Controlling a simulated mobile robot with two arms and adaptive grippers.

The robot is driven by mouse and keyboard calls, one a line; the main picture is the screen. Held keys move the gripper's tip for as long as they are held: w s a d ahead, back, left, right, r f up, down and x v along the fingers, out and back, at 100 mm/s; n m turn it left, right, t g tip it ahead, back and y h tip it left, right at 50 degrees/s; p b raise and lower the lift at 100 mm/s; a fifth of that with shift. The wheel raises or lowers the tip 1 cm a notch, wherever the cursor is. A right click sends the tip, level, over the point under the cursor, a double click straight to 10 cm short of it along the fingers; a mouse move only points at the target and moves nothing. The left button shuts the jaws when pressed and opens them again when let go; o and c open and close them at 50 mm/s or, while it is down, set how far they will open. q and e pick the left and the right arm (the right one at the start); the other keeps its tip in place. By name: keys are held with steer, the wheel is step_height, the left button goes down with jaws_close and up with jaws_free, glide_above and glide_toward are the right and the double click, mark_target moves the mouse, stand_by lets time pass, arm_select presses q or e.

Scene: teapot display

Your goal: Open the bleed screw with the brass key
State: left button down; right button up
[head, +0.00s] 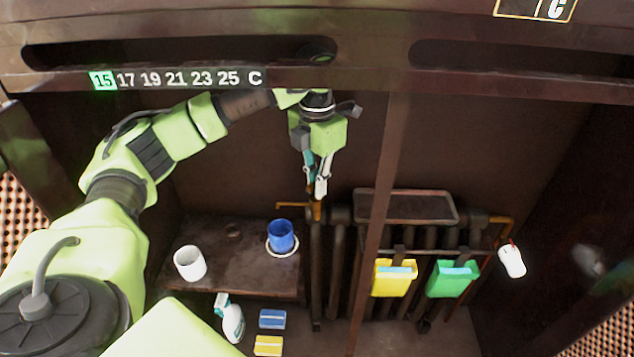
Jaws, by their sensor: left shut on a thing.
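My left gripper (317,190) reaches down in the middle of the view, above the left end of the dark radiator (337,255). Its fingers are shut on a small brass-coloured piece, which looks like the brass key (317,210). The key's lower end is at the radiator's top left end. I cannot tell whether it touches the bleed screw, which is hidden or too small to make out. My right gripper is not in view.
A shelf (215,270) left of the radiator holds a white cup (190,263) and a blue cup (281,236). A yellow holder (393,280) and a green holder (452,280) hang on the radiator. A spray bottle (231,320) stands below. A dark upright post (376,220) crosses the view.

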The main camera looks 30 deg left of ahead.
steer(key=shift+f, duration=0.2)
arm_select(q)
steer(key=shift+n, duration=0.5)
steer(key=shift+n+p, duration=0.5)
steer(key=shift+n, duration=0.3)
steer(key=shift+d+r+n, duration=0.1)
steer(key=shift+n, duration=0.2)
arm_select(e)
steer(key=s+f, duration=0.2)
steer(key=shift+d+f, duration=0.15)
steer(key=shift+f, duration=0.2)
arm_select(q)
steer(key=shift+r+n, duration=0.15)
steer(key=shift+n, duration=0.35)
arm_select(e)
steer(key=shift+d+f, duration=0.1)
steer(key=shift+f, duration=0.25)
arm_select(q)
steer(key=shift+p, duration=0.35)
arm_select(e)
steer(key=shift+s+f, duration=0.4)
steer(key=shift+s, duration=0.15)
